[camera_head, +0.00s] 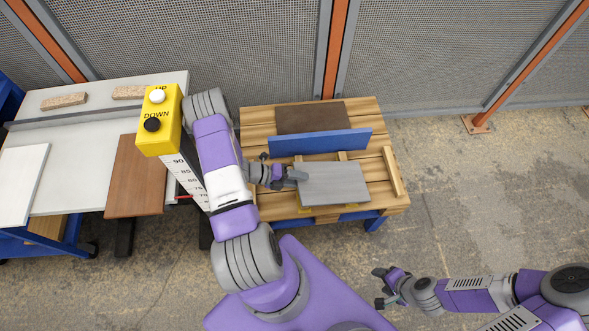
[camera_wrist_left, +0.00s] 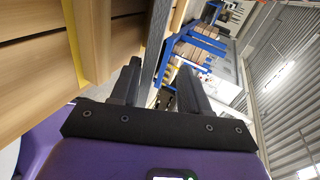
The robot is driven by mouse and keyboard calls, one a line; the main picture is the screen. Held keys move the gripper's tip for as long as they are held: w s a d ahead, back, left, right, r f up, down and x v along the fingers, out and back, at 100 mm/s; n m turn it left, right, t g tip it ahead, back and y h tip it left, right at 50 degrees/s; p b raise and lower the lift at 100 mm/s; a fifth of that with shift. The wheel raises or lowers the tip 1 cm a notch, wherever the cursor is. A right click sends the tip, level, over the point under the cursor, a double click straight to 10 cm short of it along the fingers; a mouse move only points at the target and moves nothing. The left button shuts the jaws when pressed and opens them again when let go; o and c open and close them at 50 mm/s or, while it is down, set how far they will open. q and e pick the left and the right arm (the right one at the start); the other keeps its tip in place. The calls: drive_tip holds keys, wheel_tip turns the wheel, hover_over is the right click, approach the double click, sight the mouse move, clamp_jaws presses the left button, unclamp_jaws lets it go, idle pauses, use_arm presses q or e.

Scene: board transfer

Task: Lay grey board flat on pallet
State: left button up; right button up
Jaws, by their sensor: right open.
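The grey board (camera_head: 335,184) lies about level over the front part of the wooden pallet (camera_head: 392,170). Its long sides run left to right. I cannot tell whether its whole underside touches the pallet. My left gripper (camera_head: 291,177) is at the board's left edge. In the left wrist view, the grey board's edge (camera_wrist_left: 156,40) runs between the spread fingers of the left gripper (camera_wrist_left: 160,82), with a clear gap to the right finger. My right gripper (camera_head: 382,288) is open and empty, low over the floor, right of and in front of the pallet.
A blue upright board (camera_head: 320,142) stands behind the grey board, with a brown board (camera_head: 312,117) lying behind it. Left are a light worktable (camera_head: 80,160), a brown plank (camera_head: 135,175) and a yellow button box (camera_head: 160,120). Mesh fencing (camera_head: 420,50) closes the back. Floor at right is clear.

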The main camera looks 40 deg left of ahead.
use_arm(q)
drive_tip(key=a+r, duration=0.1)
drive_tip(key=w+a+r+y+p, duration=0.1)
drive_tip(key=r, duration=0.1)
drive_tip(key=shift+w+g, duration=0.1)
drive_tip(key=shift+g, duration=0.2)
drive_tip(key=shift+f+g+y+p, duration=0.1)
drive_tip(key=shift+g+y+p, duration=0.3)
drive_tip(key=shift+p, duration=0.4)
drive_tip(key=shift+d+g+y+p, duration=0.15)
drive_tip(key=shift+g+y+p, duration=0.4)
drive_tip(key=shift+p, duration=0.45)
drive_tip(key=shift+g+y+p, duration=0.55)
drive_tip(key=shift+g+p, duration=0.1)
drive_tip(key=shift+s+a+g+y, duration=0.2)
drive_tip(key=shift+s+g+y, duration=0.05)
drive_tip(key=shift+g+y, duration=0.3)
use_arm(e)
wheel_tip(320, 180, up, 7)
drive_tip(key=shift+r, duration=0.2)
